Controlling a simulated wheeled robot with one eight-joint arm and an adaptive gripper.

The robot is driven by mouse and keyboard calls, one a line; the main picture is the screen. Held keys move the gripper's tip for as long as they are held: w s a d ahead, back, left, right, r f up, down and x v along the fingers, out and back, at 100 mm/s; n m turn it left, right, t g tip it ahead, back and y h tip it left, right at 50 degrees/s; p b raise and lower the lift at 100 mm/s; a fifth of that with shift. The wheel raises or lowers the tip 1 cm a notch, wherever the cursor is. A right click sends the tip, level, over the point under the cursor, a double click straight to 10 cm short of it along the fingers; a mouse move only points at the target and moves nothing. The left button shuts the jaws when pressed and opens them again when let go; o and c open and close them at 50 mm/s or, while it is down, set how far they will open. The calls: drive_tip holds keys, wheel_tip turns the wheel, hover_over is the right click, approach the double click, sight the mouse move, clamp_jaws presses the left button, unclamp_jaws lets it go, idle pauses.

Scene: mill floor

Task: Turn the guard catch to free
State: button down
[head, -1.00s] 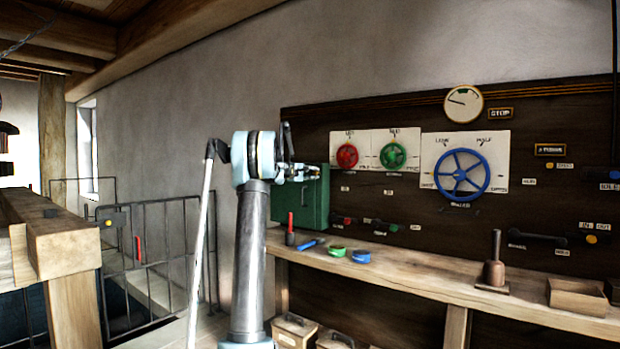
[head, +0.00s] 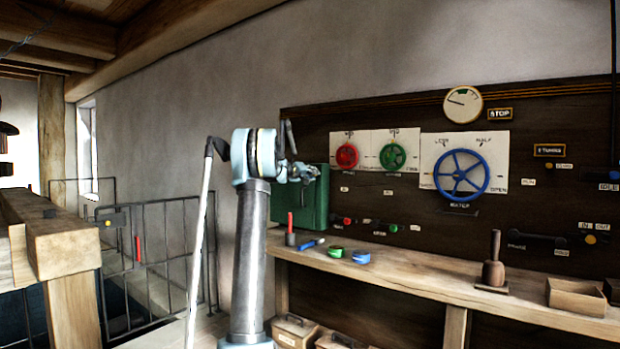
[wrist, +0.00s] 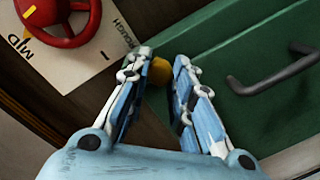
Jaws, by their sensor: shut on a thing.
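The guard catch, a round yellow knob (wrist: 161,72), shows between my fingertips in the wrist view, at the edge of the green cabinet (wrist: 225,62). My gripper (wrist: 160,78) is shut on this knob, one finger on each side. In the head view my gripper (head: 308,172) is at the upper front of the green cabinet (head: 314,203), and the knob cannot be made out there. The fingers hide part of the catch, and no label for its setting can be read.
A red handwheel (head: 347,157) is close to the right of my gripper, with green (head: 393,156) and blue (head: 462,174) handwheels beyond. The bench (head: 420,272) below holds small tools and cups. A railing gate (head: 155,260) stands at the left.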

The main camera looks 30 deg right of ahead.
drive_tip(key=shift+f+m, duration=0.1)
drive_tip(key=shift+m, duration=0.2)
drive_tip(key=c, duration=1.4)
unclamp_jaws()
drive_tip(key=shift+d+f, duration=0.1)
drive_tip(key=shift+o, duration=0.2)
drive_tip(key=v, duration=1.2)
